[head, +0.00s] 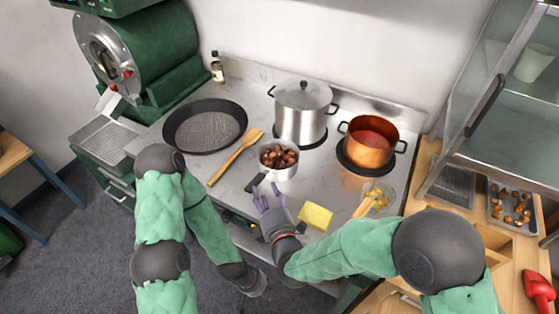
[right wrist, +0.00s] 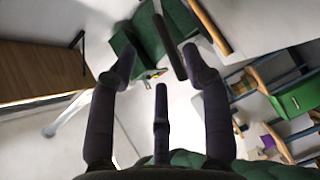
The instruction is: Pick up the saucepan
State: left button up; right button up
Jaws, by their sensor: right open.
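The small silver saucepan (head: 278,172) stands on the pale counter, filled with brown chestnuts (head: 279,156). Its dark handle (head: 256,182) points toward the front left. My right gripper (head: 267,192) is open and empty, its purple-grey fingers just in front of the saucepan beside the handle; I cannot tell if they touch it. In the right wrist view the spread fingers (right wrist: 160,68) have nothing clasped between them. My left gripper (head: 256,284) hangs low in front of the counter, over the floor; its fingers are too unclear to read.
A wooden spoon (head: 235,157) and a black pan (head: 205,126) lie left of the saucepan. A tall lidded pot (head: 300,115) stands behind, a copper pot (head: 369,148) to the right. A yellow sponge (head: 316,216) and a glass bowl (head: 378,194) are near my right arm.

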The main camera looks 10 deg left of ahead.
aim_at(257, 177)
jog(key=x, duration=0.3)
jog(key=shift+f, duration=0.15)
jog(key=b+x, duration=0.1)
jog(key=x, duration=0.1)
jog(key=b+x, duration=0.1)
jog(key=x, duration=0.1)
jog(key=shift+w+a+f, duration=0.15)
jog(key=shift+a+f, duration=0.1)
jog(key=shift+a, duration=0.05)
jog(key=shift+w+a, duration=0.15)
jog(key=shift+w, duration=0.1)
jog(key=shift+r, duration=0.1)
grip_shut()
jog(key=shift+r, duration=0.15)
